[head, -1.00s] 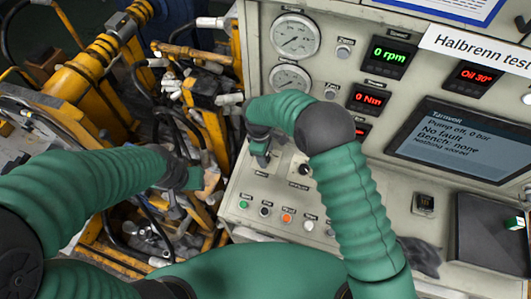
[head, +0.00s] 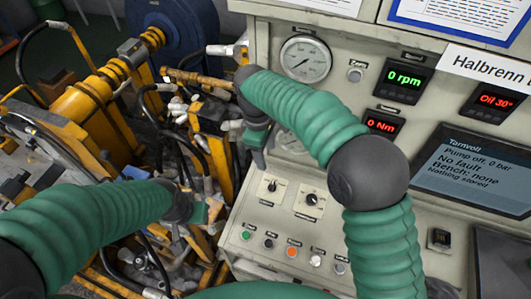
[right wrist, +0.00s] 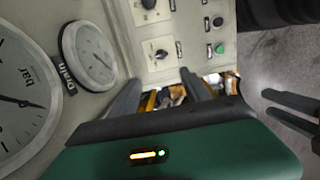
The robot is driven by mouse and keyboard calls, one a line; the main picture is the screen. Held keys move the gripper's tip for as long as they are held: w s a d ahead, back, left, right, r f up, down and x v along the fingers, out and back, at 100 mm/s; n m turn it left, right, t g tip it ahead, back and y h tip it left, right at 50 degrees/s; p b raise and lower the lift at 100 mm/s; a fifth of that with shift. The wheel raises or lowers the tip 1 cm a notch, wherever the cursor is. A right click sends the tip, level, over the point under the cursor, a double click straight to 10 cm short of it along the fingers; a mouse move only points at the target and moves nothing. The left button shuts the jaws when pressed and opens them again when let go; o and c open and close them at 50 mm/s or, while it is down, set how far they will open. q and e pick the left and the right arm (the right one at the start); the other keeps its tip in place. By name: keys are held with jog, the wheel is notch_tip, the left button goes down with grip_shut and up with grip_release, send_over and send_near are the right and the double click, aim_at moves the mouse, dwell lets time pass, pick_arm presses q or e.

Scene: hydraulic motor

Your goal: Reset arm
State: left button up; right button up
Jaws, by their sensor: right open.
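My right gripper (head: 257,152) hangs pointing down in front of the left edge of the test panel (head: 340,225), near the two selector knobs. In the right wrist view its two grey fingers (right wrist: 160,92) are spread, with nothing between them. My left gripper (head: 203,212) is low at the left, in front of the yellow machinery. In the right wrist view two grey prongs at the right edge, which look like my left gripper's fingers (right wrist: 290,112), stand apart and empty. My right forearm covers part of the lower gauge in the head view.
Yellow machinery (head: 80,100) with hoses fills the left side. The panel carries a round gauge (head: 306,59), a row of buttons with a green one (head: 246,235), red and green readouts, and a screen (head: 475,170) reading "Pump off, 0 bar", "No fault".

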jog(key=shift+f, duration=0.1)
dwell(0.3)
jog(key=s+d+f+m+b, duration=0.3)
jog(key=s+d+f+m, duration=0.1)
jog(key=d, duration=0.3)
jog(key=s+d+f+m+t+y+b, duration=0.1)
jog(key=s+d+f+m+b, duration=0.2)
jog(key=s+d+f+m, duration=0.2)
jog(key=s+d+f+m+t+b, duration=0.1)
jog(key=s+d+f+m+b, duration=0.3)
jog(key=s+d+f, duration=0.3)
jog(key=shift+s+d+f+m, duration=0.1)
jog(key=shift+s+d+m, duration=0.25)
jog(key=shift+d, duration=0.45)
jog(key=shift+s+d+f+m, duration=0.1)
jog(key=shift+s+d+m, duration=0.25)
jog(key=shift+d, duration=0.45)
jog(key=shift+s+t, duration=0.25)
jog(key=shift+t, duration=0.05)
jog(key=shift+w+a, duration=0.25)
jog(key=shift+a, duration=0.2)
jog(key=shift+s+d+r, duration=0.1)
